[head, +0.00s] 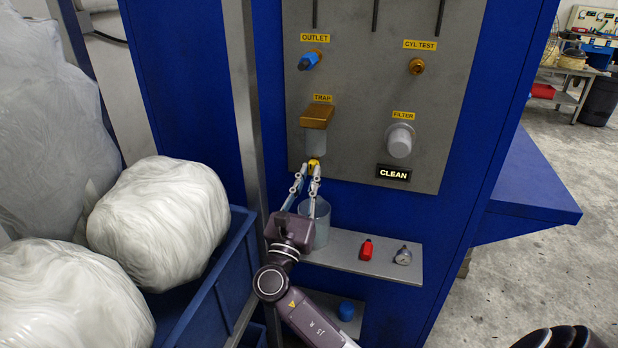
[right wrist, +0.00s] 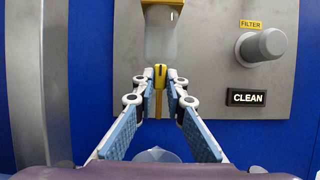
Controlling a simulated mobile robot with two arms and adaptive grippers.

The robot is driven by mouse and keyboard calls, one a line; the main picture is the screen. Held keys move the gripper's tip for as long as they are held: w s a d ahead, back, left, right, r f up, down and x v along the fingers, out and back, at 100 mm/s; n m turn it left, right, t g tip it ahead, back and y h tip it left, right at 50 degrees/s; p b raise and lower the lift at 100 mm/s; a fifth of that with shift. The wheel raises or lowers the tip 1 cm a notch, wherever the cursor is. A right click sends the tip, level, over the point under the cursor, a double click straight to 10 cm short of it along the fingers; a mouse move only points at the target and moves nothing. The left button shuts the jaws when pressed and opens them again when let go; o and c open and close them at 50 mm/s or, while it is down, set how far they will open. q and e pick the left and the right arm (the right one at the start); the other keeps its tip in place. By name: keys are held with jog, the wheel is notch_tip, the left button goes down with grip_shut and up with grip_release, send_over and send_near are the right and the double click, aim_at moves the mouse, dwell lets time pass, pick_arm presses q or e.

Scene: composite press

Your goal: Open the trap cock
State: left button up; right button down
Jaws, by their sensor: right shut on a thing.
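The trap (head: 315,130) is a bronze-topped unit with a grey bowl, on the grey panel under a TRAP label. The yellow trap cock (head: 314,163) sits at the bottom of the bowl; in the right wrist view the cock (right wrist: 160,74) stands upright between the fingertips. My right gripper (head: 309,172) reaches up from below and is shut on the cock. The gripper (right wrist: 160,82) also shows in the right wrist view, a fingertip on each side of the cock. My left gripper is not in view.
A grey cup (head: 321,228) stands on the shelf (head: 345,255) just behind my right gripper. A red item (head: 366,250) and a small gauge (head: 403,256) sit on the shelf. A blue bin (head: 225,275) with white wrapped bundles is close on the left, beside a metal post (head: 241,80).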

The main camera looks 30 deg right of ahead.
jog(key=c, duration=2)
grip_release()
jog(key=shift+o, duration=0.2)
jog(key=v, duration=1.2)
jog(key=shift+f, duration=0.15)
